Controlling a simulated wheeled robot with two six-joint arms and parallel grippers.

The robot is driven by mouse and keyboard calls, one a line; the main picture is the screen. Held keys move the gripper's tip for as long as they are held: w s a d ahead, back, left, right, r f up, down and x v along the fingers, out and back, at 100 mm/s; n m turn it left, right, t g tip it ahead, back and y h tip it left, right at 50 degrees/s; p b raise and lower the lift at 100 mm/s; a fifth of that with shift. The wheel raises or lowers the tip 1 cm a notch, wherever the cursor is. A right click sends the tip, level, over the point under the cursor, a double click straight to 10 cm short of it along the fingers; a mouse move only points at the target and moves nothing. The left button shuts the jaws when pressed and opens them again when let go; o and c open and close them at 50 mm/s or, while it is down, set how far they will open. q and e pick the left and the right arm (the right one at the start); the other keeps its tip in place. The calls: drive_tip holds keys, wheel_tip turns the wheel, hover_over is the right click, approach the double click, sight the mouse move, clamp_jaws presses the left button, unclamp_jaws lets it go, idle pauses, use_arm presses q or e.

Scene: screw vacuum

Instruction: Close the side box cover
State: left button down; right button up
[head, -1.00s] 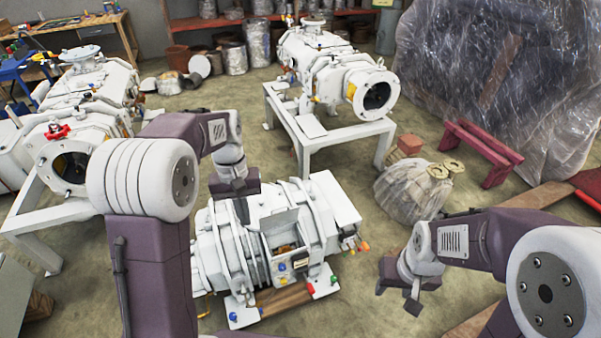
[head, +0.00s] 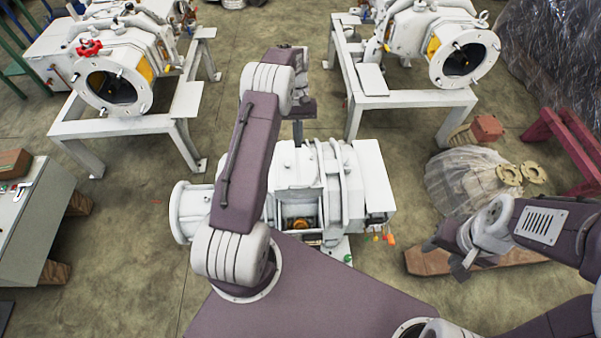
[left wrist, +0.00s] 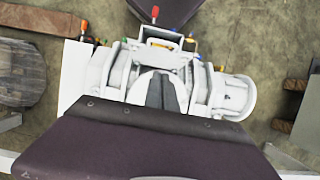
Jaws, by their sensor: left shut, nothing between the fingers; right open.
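The white screw vacuum (head: 330,178) lies on the floor in front of me; the left wrist view shows it from above (left wrist: 205,85). Its side box (head: 300,222) faces me with an open mouth and an orange part inside. In the left wrist view the box (left wrist: 160,38) is at the top, beside coloured knobs. I cannot make out the cover's exact edge. My left gripper (head: 298,132) is shut and empty, pointing down at the vacuum's far side; its dark fingers (left wrist: 160,92) show over the white body. Contact is unclear. My right gripper (head: 460,266) is open and empty, right of the vacuum.
Two more machines on white stands (head: 110,130) (head: 415,100) stand behind. A wrapped bundle (head: 465,178) and a red bench (head: 565,140) are at right. A grey cabinet (head: 30,220) is at left.

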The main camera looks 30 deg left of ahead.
use_arm(q)
drive_tip(key=s+d+r+p+x, duration=0.1)
drive_tip(key=s+x, duration=0.1)
drive_tip(key=x, duration=0.9)
drive_tip(key=shift+s+d+f, duration=0.15)
drive_tip(key=shift+d+f, duration=0.15)
drive_tip(key=shift+f, duration=0.05)
